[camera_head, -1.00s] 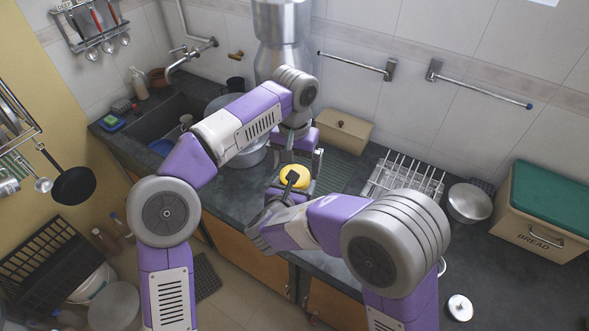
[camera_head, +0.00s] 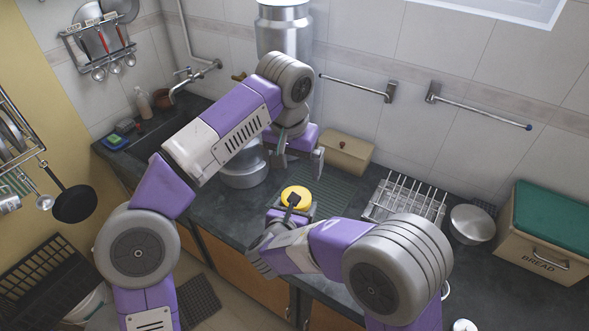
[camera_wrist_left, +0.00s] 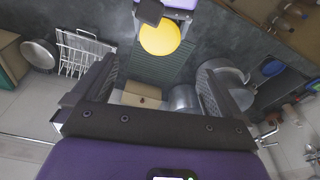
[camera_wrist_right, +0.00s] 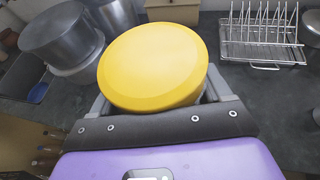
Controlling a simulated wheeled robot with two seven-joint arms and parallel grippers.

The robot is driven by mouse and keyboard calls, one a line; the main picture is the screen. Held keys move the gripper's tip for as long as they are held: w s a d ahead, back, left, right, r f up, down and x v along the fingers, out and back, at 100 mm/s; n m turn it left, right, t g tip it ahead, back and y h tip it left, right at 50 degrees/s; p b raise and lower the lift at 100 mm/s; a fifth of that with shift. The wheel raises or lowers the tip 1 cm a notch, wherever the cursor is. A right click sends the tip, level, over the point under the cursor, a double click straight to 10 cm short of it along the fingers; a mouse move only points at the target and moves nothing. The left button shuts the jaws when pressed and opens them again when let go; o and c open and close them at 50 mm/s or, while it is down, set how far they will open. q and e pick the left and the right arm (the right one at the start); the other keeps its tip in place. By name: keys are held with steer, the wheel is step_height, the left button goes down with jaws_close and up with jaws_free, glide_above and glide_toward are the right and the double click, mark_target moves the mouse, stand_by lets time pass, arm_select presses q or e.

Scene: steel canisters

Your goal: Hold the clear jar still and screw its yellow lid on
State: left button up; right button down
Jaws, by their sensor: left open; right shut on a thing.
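The yellow lid (camera_head: 297,196) is a flat round disc over the counter, at the right gripper; it also shows in the left wrist view (camera_wrist_left: 159,37) and fills the middle of the right wrist view (camera_wrist_right: 154,66). My right gripper (camera_head: 292,203) is shut just below the lid, its fingers on either side of the jar. The clear jar is almost fully hidden under the lid, so I cannot tell how the lid sits on it. My left gripper (camera_head: 300,163) is open and empty, behind and above the lid, apart from it.
A tan box (camera_head: 346,154), a wire rack (camera_head: 405,200) and a steel pot (camera_head: 472,224) stand along the counter. A bread bin (camera_head: 545,235) is at the right. Steel vessels (camera_head: 243,172) stand behind my left arm. A ribbed green mat (camera_head: 335,190) lies behind the lid.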

arm_select(q)
steer(key=shift+w+f, duration=0.1)
steer(key=shift+f, duration=0.05)
steer(key=f, duration=0.4)
steer(key=w+f, duration=0.1)
steer(key=f, duration=0.6)
steer(key=shift+w+d+f, duration=0.3)
steer(key=shift+f, duration=0.05)
steer(key=c, duration=0.9)
steer(key=o, duration=0.9)
steer(key=shift+r, duration=2.3)
